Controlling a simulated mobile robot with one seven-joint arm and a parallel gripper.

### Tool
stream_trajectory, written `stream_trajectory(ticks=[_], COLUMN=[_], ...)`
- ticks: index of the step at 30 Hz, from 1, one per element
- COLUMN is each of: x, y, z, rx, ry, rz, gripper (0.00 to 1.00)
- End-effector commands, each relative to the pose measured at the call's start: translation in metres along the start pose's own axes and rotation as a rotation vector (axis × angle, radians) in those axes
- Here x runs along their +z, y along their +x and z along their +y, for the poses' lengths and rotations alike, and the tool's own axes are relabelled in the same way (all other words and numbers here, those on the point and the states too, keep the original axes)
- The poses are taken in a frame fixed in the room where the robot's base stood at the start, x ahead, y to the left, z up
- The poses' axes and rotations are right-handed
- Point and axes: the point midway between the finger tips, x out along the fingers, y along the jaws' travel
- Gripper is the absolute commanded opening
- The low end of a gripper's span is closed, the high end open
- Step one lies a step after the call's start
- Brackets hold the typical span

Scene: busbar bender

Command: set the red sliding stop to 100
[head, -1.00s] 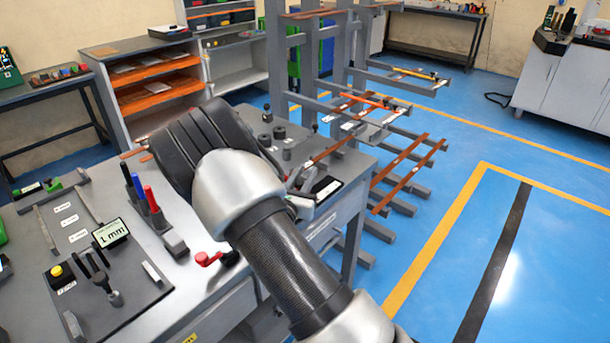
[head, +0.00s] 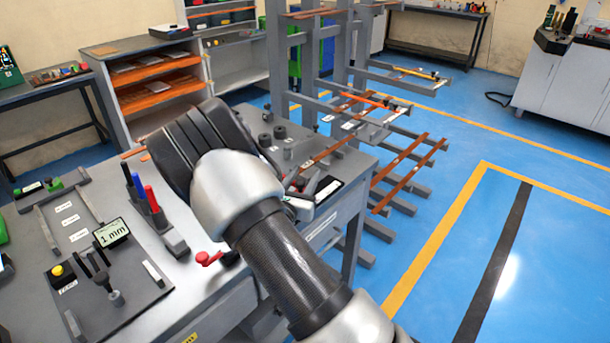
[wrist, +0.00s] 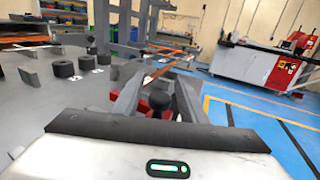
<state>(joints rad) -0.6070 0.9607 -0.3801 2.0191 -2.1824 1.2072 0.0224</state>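In the wrist view, a red block (wrist: 118,97), likely the red sliding stop, shows low between and beside the fingers, mostly hidden by them. A black round knob (wrist: 158,101) stands between the fingertips. My gripper (wrist: 158,97) is open, with one finger on each side of the knob and gaps visible. In the head view, my gripper (head: 312,186) is low over the right end of the bench, partly hidden behind my wrist, and a little red shows beside it. The scale and its reading cannot be made out.
Dark cylinders (head: 279,132) stand on the bench behind my gripper. A red-handled crank (head: 208,258) sticks out at the front. Blue floor is clear to the right.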

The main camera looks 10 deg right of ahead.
Motion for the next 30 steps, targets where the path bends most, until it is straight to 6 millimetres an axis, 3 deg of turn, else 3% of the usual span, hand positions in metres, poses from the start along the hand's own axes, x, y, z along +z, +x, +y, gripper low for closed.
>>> stream_trajectory(ticks=[5,18,24,30], x=[0.001,0.000,0.000,0.000], y=[-0.030,-0.135,-0.162,-0.170], z=[0.001,0.001,0.000,0.000], rx=[0.004,0.005,0.003,0.001], ry=[-0.001,-0.001,-0.001,-0.001], rz=[0.003,0.003,0.001,0.001], gripper=[0.39,0.39,0.39,0.39])
